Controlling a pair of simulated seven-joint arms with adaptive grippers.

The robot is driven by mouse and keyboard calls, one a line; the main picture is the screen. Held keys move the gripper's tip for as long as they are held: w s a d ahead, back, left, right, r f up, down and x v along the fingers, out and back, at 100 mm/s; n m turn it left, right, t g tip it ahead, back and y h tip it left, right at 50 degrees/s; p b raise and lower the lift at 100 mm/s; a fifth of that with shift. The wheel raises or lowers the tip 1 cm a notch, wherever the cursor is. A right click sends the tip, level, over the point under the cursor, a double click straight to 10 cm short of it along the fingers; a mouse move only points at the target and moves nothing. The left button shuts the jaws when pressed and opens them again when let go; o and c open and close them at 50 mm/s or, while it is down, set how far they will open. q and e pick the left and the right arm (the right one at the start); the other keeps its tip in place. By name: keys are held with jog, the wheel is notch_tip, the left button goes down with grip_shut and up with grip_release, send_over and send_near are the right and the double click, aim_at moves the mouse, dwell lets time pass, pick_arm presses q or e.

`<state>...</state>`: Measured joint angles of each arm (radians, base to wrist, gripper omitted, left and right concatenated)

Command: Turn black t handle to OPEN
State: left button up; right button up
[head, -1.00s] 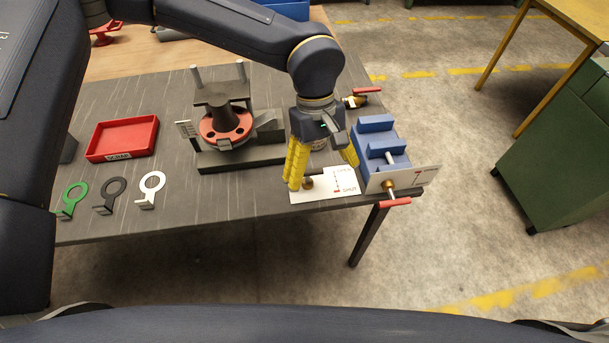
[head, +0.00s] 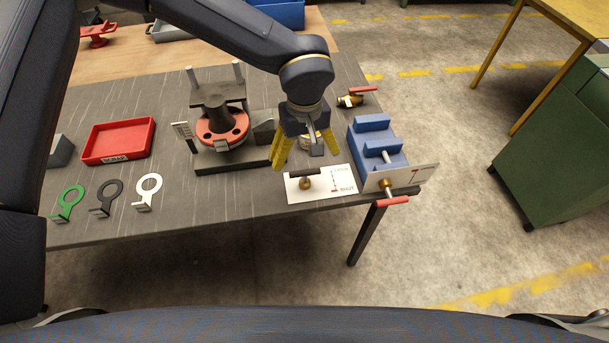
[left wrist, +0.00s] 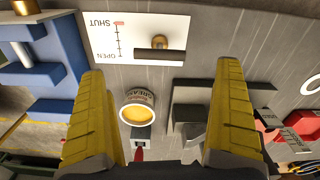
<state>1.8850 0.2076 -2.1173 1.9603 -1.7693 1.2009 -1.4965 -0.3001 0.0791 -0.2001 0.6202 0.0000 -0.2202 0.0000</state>
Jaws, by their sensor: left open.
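The black T handle (head: 304,173) sits on a brass stem on a white plate (head: 320,193) at the table's front edge. It also shows in the left wrist view (left wrist: 158,55). Its bar lies roughly level with the OPEN end of the plate's printed scale; the SHUT end carries a red mark. My left gripper (head: 306,160) has its yellow fingers spread wide, behind and above the handle and apart from it. In the left wrist view, the handle lies beyond the gap between the fingertips (left wrist: 160,68). My right gripper is not in view.
A blue stepped block (head: 365,152) with a red-handled valve (head: 393,200) stands right of the plate. A round tin (left wrist: 137,108) stands behind the plate. Left are a dark fixture with a red flange (head: 222,128), a red tray (head: 118,140) and ring tags (head: 147,190).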

aim_at(304, 176)
pick_arm(q)
notch_tip(304, 176, down, 10)
jog(key=shift+r, duration=0.25)
dwell(0.4)
jog(key=c, duration=1.5)
